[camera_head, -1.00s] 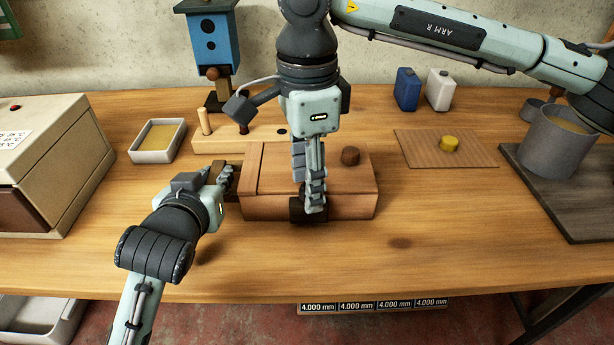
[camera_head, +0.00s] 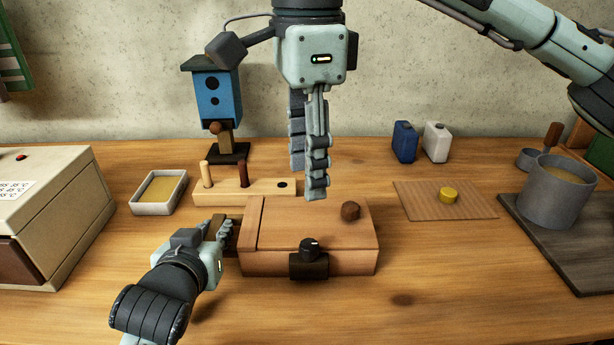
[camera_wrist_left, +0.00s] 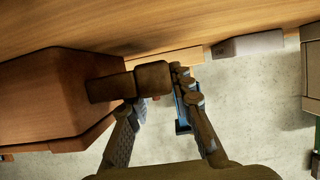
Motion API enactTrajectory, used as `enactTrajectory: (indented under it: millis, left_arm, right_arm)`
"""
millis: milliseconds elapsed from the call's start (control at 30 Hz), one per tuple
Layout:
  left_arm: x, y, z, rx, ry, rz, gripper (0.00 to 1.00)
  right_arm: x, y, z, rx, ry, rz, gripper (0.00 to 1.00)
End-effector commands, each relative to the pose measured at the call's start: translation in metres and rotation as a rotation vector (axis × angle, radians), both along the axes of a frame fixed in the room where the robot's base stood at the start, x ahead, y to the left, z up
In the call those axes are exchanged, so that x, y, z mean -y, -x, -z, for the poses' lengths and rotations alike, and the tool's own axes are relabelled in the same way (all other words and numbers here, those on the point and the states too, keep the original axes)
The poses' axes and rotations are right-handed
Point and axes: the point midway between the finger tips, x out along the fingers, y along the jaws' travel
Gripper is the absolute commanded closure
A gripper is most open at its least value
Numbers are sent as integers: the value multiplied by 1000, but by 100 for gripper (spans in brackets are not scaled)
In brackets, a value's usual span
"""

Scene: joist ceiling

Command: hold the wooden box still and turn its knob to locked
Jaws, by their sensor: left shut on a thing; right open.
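The wooden box (camera_head: 275,262) stands on the table in the middle of the head view. Its black knob (camera_head: 310,247) sits on a dark mount (camera_head: 309,267) at the front, with a small pale mark towards its upper edge; I cannot read any label for its setting. My left gripper (camera_head: 226,232) is shut on the box's dark side handle at the left; the handle (camera_wrist_left: 151,79) shows between the fingers in the left wrist view. My right gripper (camera_head: 308,182) is open and empty, pointing down above the box, clear of the knob.
Behind are a pegged wooden block (camera_head: 262,190), a tray (camera_head: 157,208) and a blue birdhouse (camera_head: 218,95). A yellow piece (camera_head: 448,195) on a board and a grey pot (camera_head: 551,195) are right. The table front right is clear.

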Motion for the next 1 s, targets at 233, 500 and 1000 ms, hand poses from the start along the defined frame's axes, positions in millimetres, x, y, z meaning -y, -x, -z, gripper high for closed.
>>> enactTrajectory:
  millis: [233,500,1000]
  left_arm:
    - [0,0,-1,1,0,0,100]
    - [0,0,0,1,0,0,54]
    - [0,-1,-29,9,2,0,54]
  right_arm:
    - [0,0,0,0,0,0,54]
    - [0,0,0,0,-1,0,54]
    - [0,0,0,0,-1,0,54]
